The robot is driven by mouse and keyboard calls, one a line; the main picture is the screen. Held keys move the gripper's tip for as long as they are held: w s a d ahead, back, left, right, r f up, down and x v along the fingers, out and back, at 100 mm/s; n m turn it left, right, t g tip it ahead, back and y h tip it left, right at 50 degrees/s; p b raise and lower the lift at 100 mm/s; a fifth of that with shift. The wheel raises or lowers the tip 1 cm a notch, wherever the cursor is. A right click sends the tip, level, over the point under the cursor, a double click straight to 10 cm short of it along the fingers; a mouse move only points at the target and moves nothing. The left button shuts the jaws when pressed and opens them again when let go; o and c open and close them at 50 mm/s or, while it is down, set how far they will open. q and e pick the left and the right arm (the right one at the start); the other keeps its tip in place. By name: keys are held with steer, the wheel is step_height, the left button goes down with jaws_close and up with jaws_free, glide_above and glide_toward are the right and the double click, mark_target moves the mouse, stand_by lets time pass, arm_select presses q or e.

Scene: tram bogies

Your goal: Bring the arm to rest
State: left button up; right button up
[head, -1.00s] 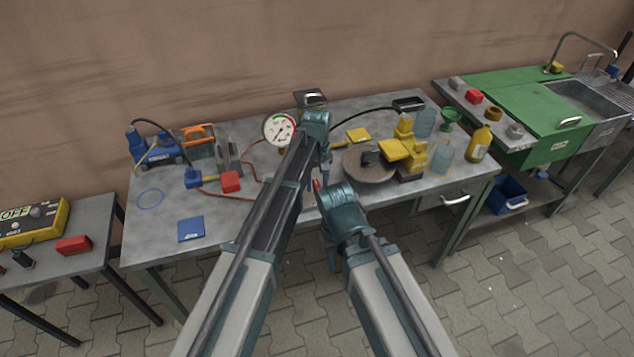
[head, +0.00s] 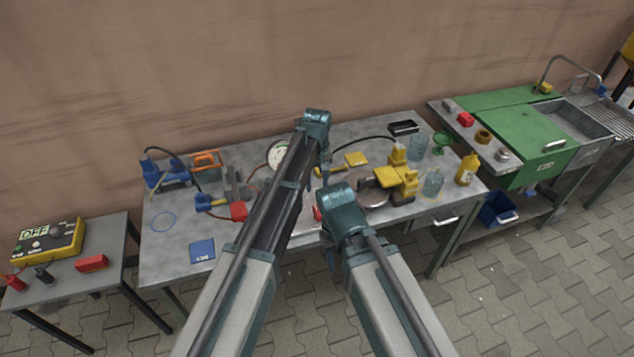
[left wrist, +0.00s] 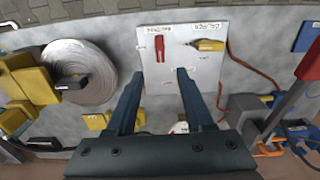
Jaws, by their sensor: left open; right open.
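My left gripper (head: 321,177) hangs from the end of its arm above the middle of the workbench (head: 180,262). In the left wrist view its two fingers (left wrist: 159,98) are spread with nothing between them, over a white labelled board (left wrist: 192,75). A red tool (left wrist: 160,48) and a yellow-tipped tool (left wrist: 209,45) lie on that board. My right gripper (head: 329,258) is lower in the head view, mostly hidden by its wrist, near the bench's front edge. It is open and I see nothing held in it.
A round disc (left wrist: 75,70) and yellow fixture (head: 403,183) stand right of my left gripper. Bottles (head: 467,169), a blue tool (head: 164,172) and a blue pad (head: 202,251) are on the bench. A yellow OFF box (head: 47,240) is left; a sink (head: 575,118) is right.

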arm_select(q)
steer(key=shift+r, duration=0.55)
arm_select(e)
steer(key=shift+r, duration=0.55)
arm_select(q)
steer(key=s+a+m, duration=0.4)
steer(key=s+a, duration=1.3)
steer(key=s, duration=0.5)
steer(key=s+d+m+y, duration=0.1)
steer(key=s+d+m, duration=0.2)
steer(key=d, duration=0.8)
steer(key=shift+s+m, duration=0.3)
steer(key=shift+s, duration=0.45)
